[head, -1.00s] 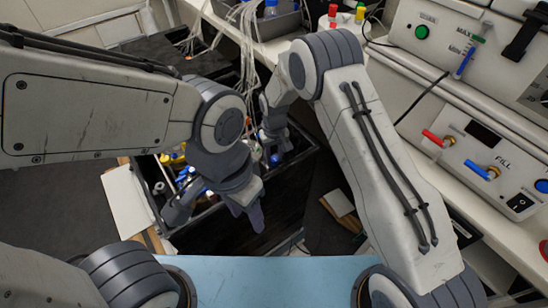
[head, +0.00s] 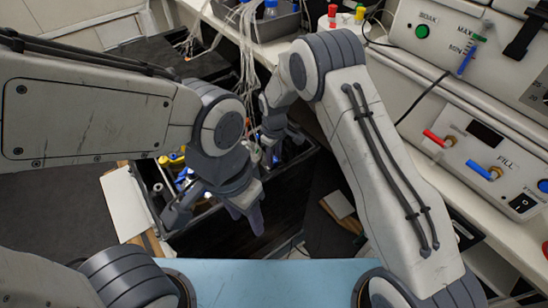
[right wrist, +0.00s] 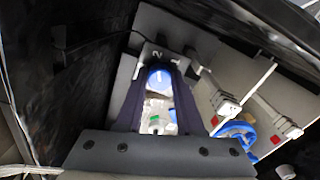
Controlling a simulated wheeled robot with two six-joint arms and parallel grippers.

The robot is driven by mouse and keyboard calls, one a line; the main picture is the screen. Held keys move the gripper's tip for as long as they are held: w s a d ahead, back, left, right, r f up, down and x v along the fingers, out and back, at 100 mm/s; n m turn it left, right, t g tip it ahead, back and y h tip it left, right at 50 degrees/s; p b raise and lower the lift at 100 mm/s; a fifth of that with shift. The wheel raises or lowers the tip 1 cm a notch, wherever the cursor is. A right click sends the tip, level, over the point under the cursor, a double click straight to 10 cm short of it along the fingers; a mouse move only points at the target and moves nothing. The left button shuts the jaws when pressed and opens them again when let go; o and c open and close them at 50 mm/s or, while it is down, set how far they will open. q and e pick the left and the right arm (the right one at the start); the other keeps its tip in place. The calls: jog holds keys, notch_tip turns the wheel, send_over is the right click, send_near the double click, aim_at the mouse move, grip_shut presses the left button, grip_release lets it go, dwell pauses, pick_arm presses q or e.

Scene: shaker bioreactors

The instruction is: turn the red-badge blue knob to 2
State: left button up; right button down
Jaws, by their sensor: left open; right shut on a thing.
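In the right wrist view my right gripper (right wrist: 158,85) is shut on a blue knob (right wrist: 159,78), with one dark finger on each side. The figures 2 and 1 show on the grey panel (right wrist: 205,62) just beyond the fingertips. A green badge (right wrist: 155,118) shows on the pale part between the fingers. A red badge (right wrist: 214,121) is to the right, outside the fingers. In the head view my right gripper (head: 271,143) reaches down into the dark-framed box, and the knob is too small to tell. My left gripper (head: 213,213) is open and empty, lower left of it.
In the right wrist view a blue ring-shaped part (right wrist: 235,130) and white levers (right wrist: 228,104) stand right of my fingers. In the head view a bench with a FILL panel (head: 490,160) runs along the right. A light blue surface (head: 270,280) lies in front.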

jog(key=shift+w+a+r, duration=0.1)
jog(key=c, duration=0.5)
grip_release()
jog(key=shift+c, duration=0.2)
notch_tip(320, 180, up, 10)
jog(key=b, duration=0.1)
jog(key=shift+r, duration=0.2)
jog(key=s+r+m, duration=0.2)
jog(key=s+r, duration=1)
jog(key=s, duration=0.4)
jog(key=s+d, duration=0.2)
jog(key=s, duration=0.6)
jog(key=s+d+r+m+y, duration=0.1)
jog(key=s+d, duration=0.1)
jog(key=s, duration=0.6)
jog(key=shift+s+d+r+p, duration=0.2)
jog(key=shift+d+r+p, duration=0.1)
jog(key=shift+d+p, duration=0.15)
